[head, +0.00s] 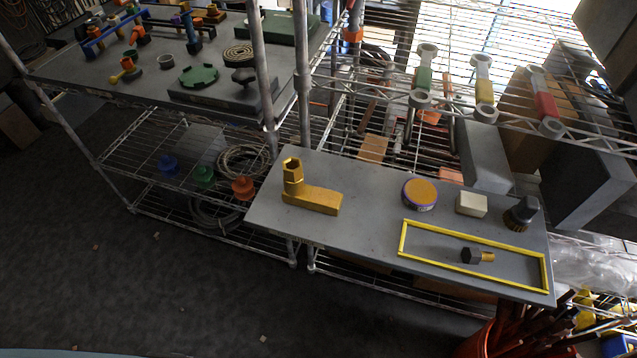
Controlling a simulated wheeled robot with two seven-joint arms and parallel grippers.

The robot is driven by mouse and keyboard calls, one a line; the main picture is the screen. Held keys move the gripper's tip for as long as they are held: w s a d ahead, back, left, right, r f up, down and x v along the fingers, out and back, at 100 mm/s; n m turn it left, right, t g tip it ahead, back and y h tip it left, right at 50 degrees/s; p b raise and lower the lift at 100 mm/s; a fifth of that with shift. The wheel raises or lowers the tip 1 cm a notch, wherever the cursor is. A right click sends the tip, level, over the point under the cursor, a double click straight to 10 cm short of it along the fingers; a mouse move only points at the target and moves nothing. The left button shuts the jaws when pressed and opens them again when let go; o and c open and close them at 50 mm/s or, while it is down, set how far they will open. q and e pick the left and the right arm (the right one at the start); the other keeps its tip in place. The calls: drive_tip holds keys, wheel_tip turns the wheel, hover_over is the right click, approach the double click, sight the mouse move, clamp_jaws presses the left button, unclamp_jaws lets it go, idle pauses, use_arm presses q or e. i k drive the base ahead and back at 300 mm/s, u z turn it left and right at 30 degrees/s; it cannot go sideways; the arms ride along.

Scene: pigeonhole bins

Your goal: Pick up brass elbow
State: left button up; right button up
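The brass elbow (312,197) is a gold, L-shaped fitting near the left end of a grey shelf board (360,225). One leg lies along the board and points right. The other leg stands up at the left, with its hexagonal open end facing up. Nothing touches or covers it. Neither of my grippers shows in the head view.
On the same board are a round orange-topped tin (420,194), a cream block (471,204), a dark knobbed brush-like item (521,213) and a yellow frame (474,279) around a dark bolt (477,256). Metal posts (302,75) rise behind the elbow. Floor in front is mostly clear.

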sight(318, 198)
drive_tip(key=k, duration=0.5)
drive_tip(key=z, duration=0.9)
drive_tip(key=i, duration=0.7)
drive_tip(key=u, duration=1.1)
